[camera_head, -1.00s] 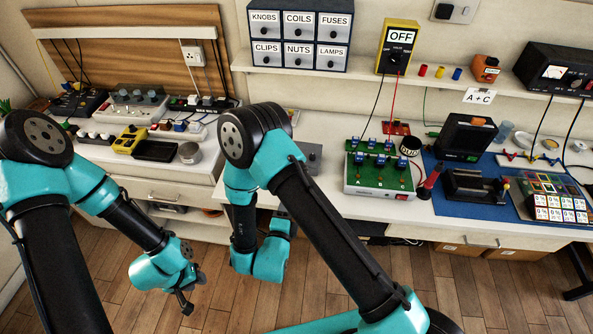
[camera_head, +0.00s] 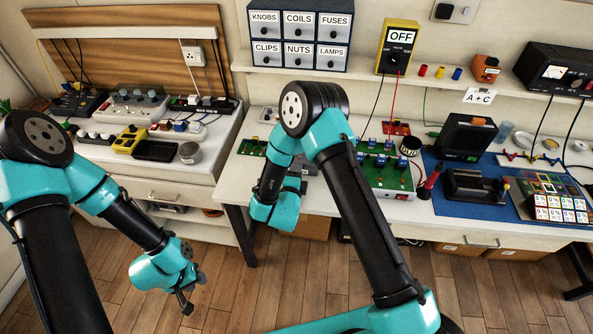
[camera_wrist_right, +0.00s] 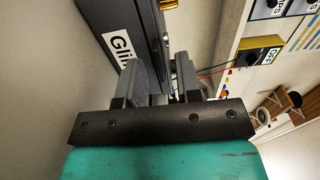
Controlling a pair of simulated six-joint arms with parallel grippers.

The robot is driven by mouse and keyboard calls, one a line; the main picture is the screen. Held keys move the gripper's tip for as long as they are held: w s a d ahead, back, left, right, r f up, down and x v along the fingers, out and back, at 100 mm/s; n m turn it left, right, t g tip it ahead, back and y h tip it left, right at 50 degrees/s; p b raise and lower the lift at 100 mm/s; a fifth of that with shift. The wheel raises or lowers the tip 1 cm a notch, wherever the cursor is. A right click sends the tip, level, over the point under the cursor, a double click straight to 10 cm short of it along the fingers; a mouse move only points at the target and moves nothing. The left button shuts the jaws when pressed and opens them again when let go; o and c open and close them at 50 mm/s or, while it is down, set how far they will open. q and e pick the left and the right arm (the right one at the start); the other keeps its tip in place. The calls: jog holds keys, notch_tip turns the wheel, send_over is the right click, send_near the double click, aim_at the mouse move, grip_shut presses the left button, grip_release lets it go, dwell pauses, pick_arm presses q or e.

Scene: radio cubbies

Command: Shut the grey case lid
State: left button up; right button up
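A grey case (camera_head: 306,167) stands on the bench in the head view, mostly hidden behind my right arm; its lid cannot be made out there. In the right wrist view a dark grey box-like part with a white label reading "Gli…" (camera_wrist_right: 121,40) fills the upper middle, close to my fingers. My right gripper (camera_wrist_right: 166,70) has its two fingers apart, with a dark edge showing at the gap; whether they touch it is unclear. My left gripper (camera_head: 186,300) hangs low over the floor at left, away from the bench, its opening too small to judge.
A green circuit board box (camera_head: 385,180) sits just right of my right arm. A blue mat (camera_head: 428,160) with devices lies further right. The shelf with a yellow meter (camera_head: 398,45) and labelled drawers (camera_head: 300,35) is above.

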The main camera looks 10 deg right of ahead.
jog(key=shift+w, duration=0.2)
grip_shut()
dwell(0.5)
